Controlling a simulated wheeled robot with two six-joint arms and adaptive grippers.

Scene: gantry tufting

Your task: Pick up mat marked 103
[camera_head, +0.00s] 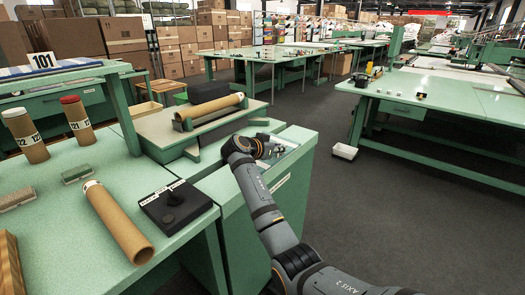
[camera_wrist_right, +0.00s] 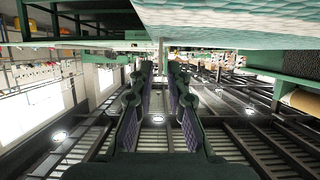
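I cannot read the number 103 on anything in view. My left gripper is not in view.
A cardboard tube (camera_head: 119,222) lies left of the dark piece. Tubes marked 122 (camera_head: 26,137) and 121 (camera_head: 78,121) stand behind. A sign reads 101 (camera_head: 42,60). Another tube (camera_head: 208,111) and a black block (camera_head: 208,92) lie on the stand.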

